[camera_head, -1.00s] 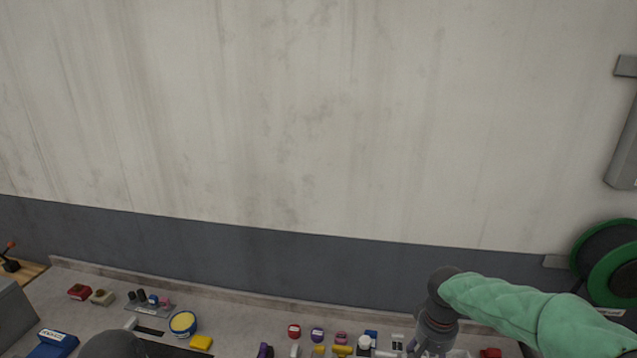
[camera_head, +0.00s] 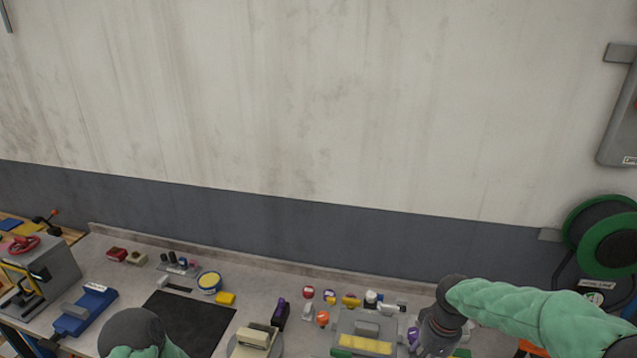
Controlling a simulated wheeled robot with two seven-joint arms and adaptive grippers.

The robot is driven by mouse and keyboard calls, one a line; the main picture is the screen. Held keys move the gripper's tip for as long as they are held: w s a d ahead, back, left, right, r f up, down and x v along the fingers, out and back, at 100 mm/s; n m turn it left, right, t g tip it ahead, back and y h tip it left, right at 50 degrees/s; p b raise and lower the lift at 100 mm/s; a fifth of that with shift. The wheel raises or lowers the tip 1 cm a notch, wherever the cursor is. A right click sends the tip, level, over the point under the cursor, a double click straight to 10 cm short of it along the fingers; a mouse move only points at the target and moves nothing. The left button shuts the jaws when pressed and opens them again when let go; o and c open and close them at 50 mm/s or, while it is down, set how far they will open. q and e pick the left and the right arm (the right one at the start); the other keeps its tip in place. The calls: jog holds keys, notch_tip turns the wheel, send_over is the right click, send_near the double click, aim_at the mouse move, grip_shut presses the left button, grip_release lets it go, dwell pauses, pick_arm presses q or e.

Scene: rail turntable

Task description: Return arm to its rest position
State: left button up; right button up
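My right arm, in a green padded sleeve, comes in from the right edge of the head view. Its dark grey wrist (camera_head: 440,320) points down over the right part of the bench, and its fingers are hidden below the frame or behind the wrist. My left arm shows only as a dark round joint (camera_head: 131,332) with a bit of green sleeve at the bottom left. The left gripper is outside the view. I cannot see anything held by either arm.
The grey bench (camera_head: 260,285) carries a black mat (camera_head: 190,318), a yellow-rimmed tin (camera_head: 209,282), a blue tool (camera_head: 84,310), a grey machine (camera_head: 45,270) and several small coloured items. A green hose reel (camera_head: 605,240) hangs at right.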

jog(key=s+a+f+y, duration=0.1)
jog(key=s+a+f, duration=0.3)
jog(key=f, duration=0.6)
jog(key=s+a+f+y, duration=0.2)
jog(key=a+f, duration=0.3)
jog(key=f, duration=0.4)
jog(key=s+a+f, duration=0.5)
jog(key=s+f, duration=0.6)
jog(key=s, duration=0.3)
jog(key=w+d+b+x, duration=0.1)
jog(key=b+x, duration=0.8)
jog(key=b, duration=0.1)
jog(key=d+f+b+x, duration=0.1)
jog(key=d+b+x, duration=0.1)
jog(key=b+x, duration=0.7)
jog(key=shift+w+d+f+b, duration=0.3)
jog(key=shift+w+b, duration=0.1)
jog(key=shift+b, duration=0.25)
